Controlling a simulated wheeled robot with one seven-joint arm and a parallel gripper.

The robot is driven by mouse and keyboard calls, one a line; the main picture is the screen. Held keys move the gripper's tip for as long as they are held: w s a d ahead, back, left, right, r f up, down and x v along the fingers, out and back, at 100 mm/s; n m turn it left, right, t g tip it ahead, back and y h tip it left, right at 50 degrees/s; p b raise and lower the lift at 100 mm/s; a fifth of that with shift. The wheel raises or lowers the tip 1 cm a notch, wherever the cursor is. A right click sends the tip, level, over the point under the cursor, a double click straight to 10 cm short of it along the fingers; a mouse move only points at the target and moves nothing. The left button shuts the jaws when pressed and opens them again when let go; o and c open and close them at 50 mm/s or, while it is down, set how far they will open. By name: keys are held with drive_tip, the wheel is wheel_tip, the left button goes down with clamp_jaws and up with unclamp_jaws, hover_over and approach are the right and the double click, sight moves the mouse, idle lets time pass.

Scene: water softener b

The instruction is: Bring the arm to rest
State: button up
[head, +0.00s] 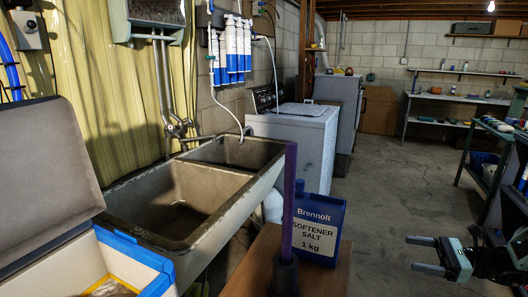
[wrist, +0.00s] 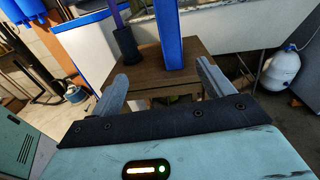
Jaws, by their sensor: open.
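My gripper (head: 432,254) is at the lower right of the head view, to the right of the small wooden table and apart from it. Its two fingers are spread, with nothing between them. In the wrist view my gripper (wrist: 165,85) also shows open and empty, its fingers pointing toward the wooden table. A blue box of softener salt (head: 318,228) stands upright on the table (head: 246,272). The box also shows in the wrist view (wrist: 168,35), its top cut off. My arm behind the gripper is mostly outside the head view.
A purple rod in a dark holder (head: 286,275) stands beside the salt box. A concrete double sink (head: 180,215) and an open-lidded, blue-rimmed container (head: 125,245) are at left. A green-framed table (head: 490,160) stands at right. The floor (head: 385,195) between is clear.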

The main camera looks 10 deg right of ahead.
drive_tip(key=s+a+r+n+g+h, duration=0.1)
drive_tip(key=a+r+n+g, duration=0.25)
drive_tip(key=a, duration=0.35)
drive_tip(key=s+a+r+n+g+h+p, duration=0.1)
drive_tip(key=s+a+r+n+g+h, duration=0.1)
drive_tip(key=a+n+g, duration=0.45)
drive_tip(key=s+a+r+n+g+h, duration=0.1)
drive_tip(key=a+r+n+g, duration=0.15)
drive_tip(key=a, duration=0.55)
drive_tip(key=s+a+r+n+t+h, duration=0.1)
drive_tip(key=s+a+r+n+h, duration=0.2)
drive_tip(key=s+n, duration=0.3)
drive_tip(key=s+a+r+n+t+h+p, duration=0.1)
drive_tip(key=s+a+r+n+h, duration=0.1)
drive_tip(key=s+a+n+h, duration=0.2)
drive_tip(key=s+a+r+n+t+h, duration=0.1)
drive_tip(key=s+a+r+n+h, duration=0.2)
drive_tip(key=s+a+n, duration=0.3)
drive_tip(key=s+n, duration=0.2)
drive_tip(key=shift+s+a+r+n+t+p, duration=0.25)
drive_tip(key=shift+a+r+n+t+p, duration=0.05)
drive_tip(key=shift+a+n+t+p, duration=0.1)
